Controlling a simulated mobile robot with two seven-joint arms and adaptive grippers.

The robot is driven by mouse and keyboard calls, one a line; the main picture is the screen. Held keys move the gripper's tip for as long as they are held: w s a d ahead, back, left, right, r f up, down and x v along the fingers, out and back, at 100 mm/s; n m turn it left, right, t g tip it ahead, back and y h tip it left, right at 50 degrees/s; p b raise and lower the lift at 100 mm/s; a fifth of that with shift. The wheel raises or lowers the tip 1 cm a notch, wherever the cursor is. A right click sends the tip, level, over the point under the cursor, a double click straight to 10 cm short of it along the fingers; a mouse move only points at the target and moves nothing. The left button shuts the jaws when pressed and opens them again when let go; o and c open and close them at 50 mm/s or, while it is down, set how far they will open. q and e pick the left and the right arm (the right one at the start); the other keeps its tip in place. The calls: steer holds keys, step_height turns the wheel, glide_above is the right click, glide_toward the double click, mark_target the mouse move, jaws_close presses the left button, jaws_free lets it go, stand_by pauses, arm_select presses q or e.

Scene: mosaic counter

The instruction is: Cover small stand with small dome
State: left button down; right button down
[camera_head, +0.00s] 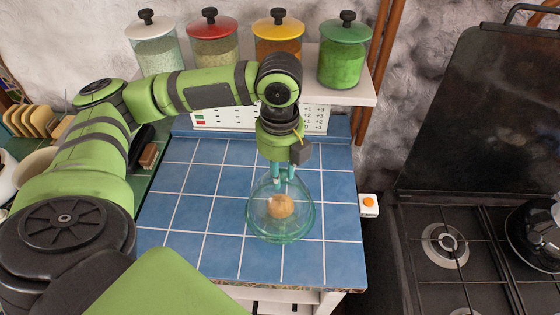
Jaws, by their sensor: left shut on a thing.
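My left gripper (283,178) points straight down over the blue tiled counter, shut on the top of the small clear dome (262,197). The dome is see-through with a blue-green tint and hangs directly below the fingers. The small stand (280,238) shows as a round greenish glass shape under the dome, with a round orange-brown item (280,206) at its middle, seen through the glass. Dome and stand overlap in this view. I cannot tell whether the dome's rim touches the stand. My right gripper is not in view.
The blue tiled counter (190,220) is clear around the stand. Several lidded jars, one with a green lid (344,50), stand on a white shelf behind. A stove (460,255) is at the right, beside a white box with an orange button (369,204). Bread slices (35,120) are at the far left.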

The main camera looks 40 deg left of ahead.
arm_select(q)
steer(key=shift+f, duration=0.35)
stand_by(0.4)
steer(key=c, duration=0.9)
jaws_free()
step_height(320, 180, up, 12)
